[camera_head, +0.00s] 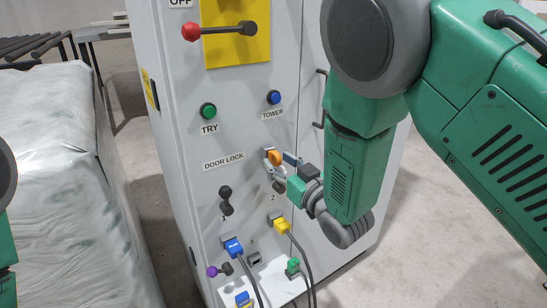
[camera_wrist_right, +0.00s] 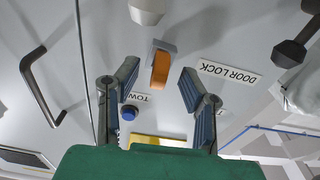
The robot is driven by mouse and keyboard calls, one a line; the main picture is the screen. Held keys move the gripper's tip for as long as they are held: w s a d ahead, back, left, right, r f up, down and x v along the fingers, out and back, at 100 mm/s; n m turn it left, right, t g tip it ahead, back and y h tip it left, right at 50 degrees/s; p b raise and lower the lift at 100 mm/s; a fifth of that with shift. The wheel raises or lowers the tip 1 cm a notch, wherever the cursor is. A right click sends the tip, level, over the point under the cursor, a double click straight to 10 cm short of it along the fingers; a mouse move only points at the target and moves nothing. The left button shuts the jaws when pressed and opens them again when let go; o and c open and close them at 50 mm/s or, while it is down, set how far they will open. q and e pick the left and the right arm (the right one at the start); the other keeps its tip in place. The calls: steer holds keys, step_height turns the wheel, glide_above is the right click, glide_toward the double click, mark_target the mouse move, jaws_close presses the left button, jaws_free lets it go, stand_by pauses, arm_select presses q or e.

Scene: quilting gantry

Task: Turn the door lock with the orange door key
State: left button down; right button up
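The orange door key (camera_head: 275,157) stands out from the cabinet's front face, to the right of the DOOR LOCK label (camera_head: 224,161). In the right wrist view the orange key (camera_wrist_right: 160,70) sits on a small grey mount, with the label (camera_wrist_right: 229,74) to its right. My right gripper (camera_head: 281,160) is at the key. In the wrist view its two fingers (camera_wrist_right: 159,78) are spread, one on each side of the key, with visible gaps to it. Part of the key is hidden by a finger in the head view. My left gripper is out of view.
Near the key are the green TRY button (camera_head: 208,111), the blue TOWER button (camera_head: 273,97) and dark knob 1 (camera_head: 226,200). A red-ended lever (camera_head: 222,30) is above. Plugs with cables, including a yellow one (camera_head: 281,226), are below. A wrapped bale (camera_head: 70,190) stands left.

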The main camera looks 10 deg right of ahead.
steer(key=v, duration=1.2)
steer(key=s+d+f+m+g+h, duration=0.1)
steer(key=s+d+f+g+h, duration=0.2)
steer(key=f, duration=0.6)
steer(key=s+d+f+m+g+h, duration=0.25)
steer(key=s+f+g, duration=0.3)
steer(key=f, duration=0.45)
steer(key=s+d+f+g, duration=0.1)
steer(key=s+f+g, duration=0.3)
steer(key=s, duration=0.6)
steer(key=s+d+f+g, duration=0.2)
steer(key=s+f+g, duration=0.2)
steer(key=s, duration=0.6)
step_height(320, 180, down, 2)
steer(key=shift+s+d+f+h+p, duration=0.2)
steer(key=shift+s+d+h+p, duration=0.1)
steer(key=shift+h+p, duration=0.15)
steer(key=shift+w+m+g, duration=0.1)
steer(key=shift+m+g, duration=0.15)
